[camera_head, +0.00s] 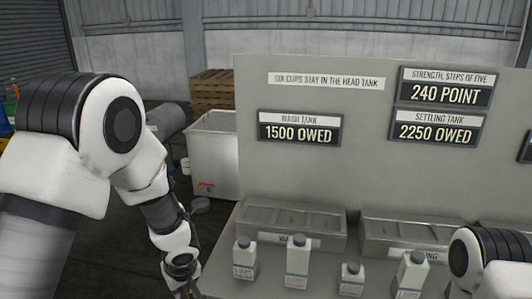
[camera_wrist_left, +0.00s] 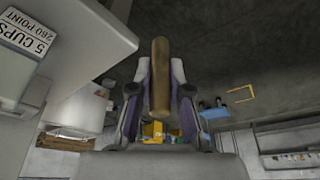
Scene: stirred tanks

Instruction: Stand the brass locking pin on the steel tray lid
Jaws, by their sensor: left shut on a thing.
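The brass locking pin (camera_wrist_left: 160,78) is a plain brown-gold rod in the left wrist view. It lies lengthwise between the fingers of my left gripper (camera_wrist_left: 159,88), which is shut on it, and its rounded end sticks out past the fingertips. In the head view my left arm reaches down to the bottom edge, where its gripper is cut off and the pin is not seen. I cannot pick out the steel tray lid for certain in either view. My right arm shows only at the lower right of the head view; its gripper is out of frame.
Two grey troughs (camera_head: 290,222) (camera_head: 411,229) stand against a grey sign panel (camera_head: 360,164). Several white bottles, including one at the left (camera_head: 243,262), stand in front of them. A white bin (camera_head: 212,158) and wooden crates (camera_head: 211,91) are behind my left arm.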

